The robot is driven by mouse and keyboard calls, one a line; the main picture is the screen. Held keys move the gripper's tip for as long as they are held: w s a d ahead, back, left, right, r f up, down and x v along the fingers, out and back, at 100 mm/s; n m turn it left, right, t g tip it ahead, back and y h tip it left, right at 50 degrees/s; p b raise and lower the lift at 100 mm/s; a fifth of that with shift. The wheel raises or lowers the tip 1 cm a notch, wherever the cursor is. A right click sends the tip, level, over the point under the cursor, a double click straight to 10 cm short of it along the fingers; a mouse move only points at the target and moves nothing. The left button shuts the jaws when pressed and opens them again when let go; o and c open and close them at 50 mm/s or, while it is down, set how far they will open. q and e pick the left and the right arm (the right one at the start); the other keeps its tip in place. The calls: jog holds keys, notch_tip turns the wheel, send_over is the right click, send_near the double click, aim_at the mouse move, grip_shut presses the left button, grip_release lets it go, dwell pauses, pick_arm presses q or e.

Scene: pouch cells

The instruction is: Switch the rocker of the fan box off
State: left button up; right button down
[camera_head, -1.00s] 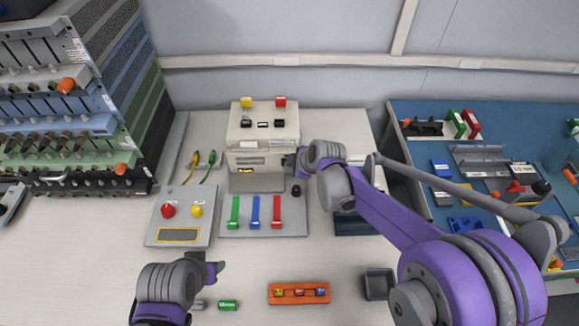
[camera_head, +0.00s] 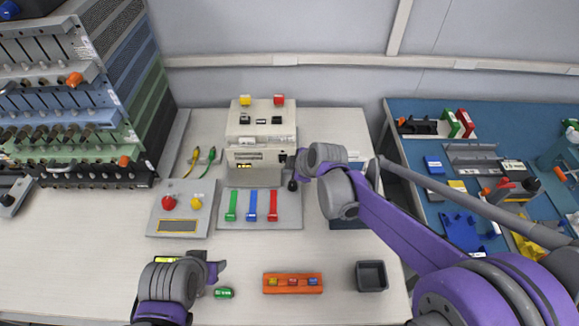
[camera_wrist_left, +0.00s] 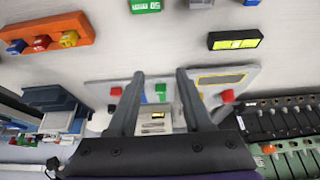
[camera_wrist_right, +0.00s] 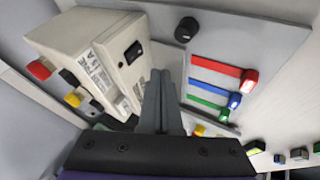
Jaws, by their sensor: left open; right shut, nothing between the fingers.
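A cream box (camera_head: 262,128) with a black rocker (camera_head: 282,158) on its front face stands at the back of the grey board; it looks like the fan box, but its label is not readable. My right gripper (camera_head: 297,163) is shut and empty just right of the box front. Its fingertips (camera_wrist_right: 160,74) are near the rocker; contact cannot be told. My left gripper (camera_head: 219,270) is open and empty low over the table, in front of the board. Its open fingers show in the left wrist view (camera_wrist_left: 160,76).
Green, blue and red bars (camera_head: 252,205) and a black knob (camera_head: 292,185) are on the grey board. An orange holder (camera_head: 293,283) and a dark tray (camera_head: 372,276) are in front. A rack stands left.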

pick_arm(q)
jog(key=shift+w+a+r+p, duration=0.2)
jog(key=shift+w+r+p, duration=0.1)
jog(key=shift+w+r, duration=0.1)
pick_arm(e)
jog(key=v, duration=0.7)
jog(key=shift+w+r, duration=0.15)
jog(key=shift+r, duration=0.35)
pick_arm(q)
jog(key=shift+c, duration=0.3)
